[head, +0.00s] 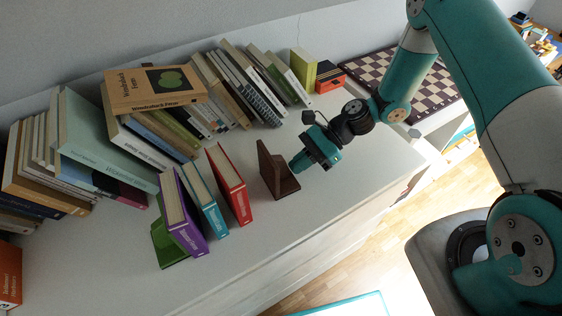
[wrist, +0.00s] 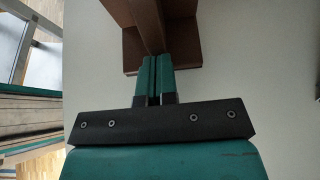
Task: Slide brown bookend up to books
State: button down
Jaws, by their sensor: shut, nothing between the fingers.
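The brown bookend (head: 274,172) stands upright on the white dresser top, to the right of the red book (head: 230,184), with a gap between them. The books also include a teal one (head: 206,200) and a purple one (head: 181,212), with a green bookend (head: 166,244) at their left end. My gripper (head: 299,165) is shut and empty, low at the right side of the brown bookend. In the wrist view the shut fingertips (wrist: 157,62) reach the brown bookend (wrist: 187,40), overlapping its base; I cannot tell whether they touch it.
Rows of books (head: 160,135) fill the back of the dresser top (head: 300,225), one brown book (head: 155,90) lying flat on top. A chessboard (head: 390,82) lies at the back right. The front strip of the dresser top is clear.

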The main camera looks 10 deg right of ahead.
aim_at(266, 175)
jog(key=shift+s+a+p, duration=0.15)
jog(key=shift+s+a, duration=0.35)
jog(key=shift+a, duration=1.3)
jog(key=shift+s+a+p, duration=0.2)
jog(key=shift+s+a, duration=0.3)
jog(key=shift+a, duration=1.25)
jog(key=shift+s+a+p, duration=0.15)
jog(key=shift+s+a, duration=0.35)
jog(key=shift+a, duration=1.4)
jog(key=shift+p+v, duration=1.35)
jog(key=shift+v, duration=1.45)
jog(key=shift+r, duration=0.15)
